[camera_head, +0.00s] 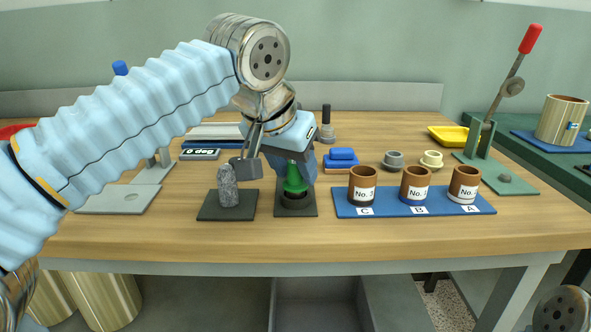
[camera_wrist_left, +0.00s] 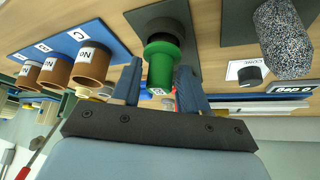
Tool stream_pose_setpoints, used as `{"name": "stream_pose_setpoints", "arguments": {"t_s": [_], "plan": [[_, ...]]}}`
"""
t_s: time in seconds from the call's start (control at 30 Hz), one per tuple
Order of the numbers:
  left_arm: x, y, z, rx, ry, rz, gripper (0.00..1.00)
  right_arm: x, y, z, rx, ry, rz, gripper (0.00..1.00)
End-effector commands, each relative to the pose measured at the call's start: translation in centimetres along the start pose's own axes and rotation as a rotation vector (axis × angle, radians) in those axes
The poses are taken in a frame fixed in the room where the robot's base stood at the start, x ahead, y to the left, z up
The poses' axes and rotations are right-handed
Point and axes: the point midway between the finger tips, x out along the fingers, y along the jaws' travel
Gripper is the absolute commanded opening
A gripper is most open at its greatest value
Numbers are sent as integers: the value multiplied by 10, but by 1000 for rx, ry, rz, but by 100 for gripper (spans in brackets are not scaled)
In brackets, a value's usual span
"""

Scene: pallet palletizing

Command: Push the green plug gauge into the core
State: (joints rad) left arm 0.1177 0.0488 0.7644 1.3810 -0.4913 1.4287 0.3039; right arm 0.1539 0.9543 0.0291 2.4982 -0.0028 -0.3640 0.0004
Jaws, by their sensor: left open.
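The green plug gauge (camera_head: 295,183) stands upright in a black ring-shaped holder (camera_head: 296,201) on a dark mat. In the left wrist view the gauge (camera_wrist_left: 160,62) lies between the two fingers of my left gripper (camera_wrist_left: 158,75). The fingers are open, with a gap visible on at least one side. In the head view my left gripper (camera_head: 278,160) hangs over the gauge and partly hides its upper part. My right gripper is not in view.
A blue strip (camera_head: 410,211) with several brown labelled cups stands to the right. Behind are a blue block (camera_head: 341,160), small rings (camera_head: 393,160) and a yellow tray (camera_head: 450,136). A lever press (camera_head: 490,140) stands far right. The front table strip is clear.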

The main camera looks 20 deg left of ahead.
Motion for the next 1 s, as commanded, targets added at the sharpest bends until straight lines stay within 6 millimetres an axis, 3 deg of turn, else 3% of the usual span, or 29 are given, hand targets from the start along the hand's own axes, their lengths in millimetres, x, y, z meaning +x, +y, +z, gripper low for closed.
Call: {"name": "stream_pose_setpoints", "arguments": {"t_s": [0.03,0.3,1.0], "plan": [[0,0,0,0,0,0,39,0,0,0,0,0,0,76],[0,0,0,0,0,0,0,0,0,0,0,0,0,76],[-26,0,-15,0,1,1,0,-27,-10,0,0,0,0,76]]}}
